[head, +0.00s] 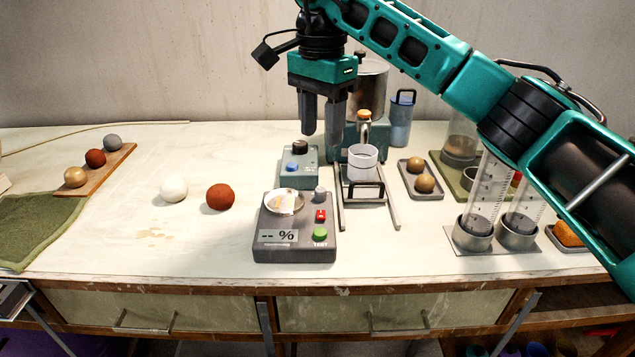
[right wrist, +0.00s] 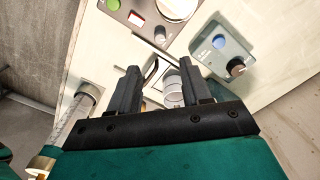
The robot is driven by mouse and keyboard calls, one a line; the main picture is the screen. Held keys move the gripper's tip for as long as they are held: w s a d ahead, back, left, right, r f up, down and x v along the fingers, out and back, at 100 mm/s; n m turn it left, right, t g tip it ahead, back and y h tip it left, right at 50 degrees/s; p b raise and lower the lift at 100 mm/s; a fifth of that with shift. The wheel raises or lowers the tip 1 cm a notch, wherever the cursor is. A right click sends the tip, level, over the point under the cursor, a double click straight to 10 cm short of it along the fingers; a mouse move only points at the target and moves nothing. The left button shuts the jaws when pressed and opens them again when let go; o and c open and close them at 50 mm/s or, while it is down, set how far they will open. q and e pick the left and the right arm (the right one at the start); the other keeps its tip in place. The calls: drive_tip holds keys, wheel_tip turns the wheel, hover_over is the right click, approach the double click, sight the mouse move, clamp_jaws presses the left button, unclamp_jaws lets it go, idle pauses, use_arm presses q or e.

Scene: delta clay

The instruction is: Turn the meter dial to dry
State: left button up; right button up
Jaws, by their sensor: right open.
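The grey meter (head: 295,245) sits near the front edge of the table, its display reading "-- %". It carries a small grey dial (head: 320,193), a red switch (head: 320,215), a green TEST button (head: 320,235) and a round dish (head: 284,204) with a pale piece in it. The dial also shows in the right wrist view (right wrist: 160,34); its setting is too small to read. My right gripper (head: 321,138) is open and empty, pointing down above and behind the meter, apart from the dial. My left gripper is not in view.
A blue-grey box (head: 299,178) with a black knob (head: 300,147) and blue button stands behind the meter. A white cup (head: 363,160) on a railed stand is to the right. A white ball (head: 174,189) and a red ball (head: 220,197) lie left, with clear table around.

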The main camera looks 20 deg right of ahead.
sight(320, 189)
wheel_tip(320, 189, down, 11)
drive_tip(key=shift+f+b, duration=0.15)
drive_tip(key=shift+b, duration=0.4)
drive_tip(key=shift+c, duration=0.2)
clamp_jaws()
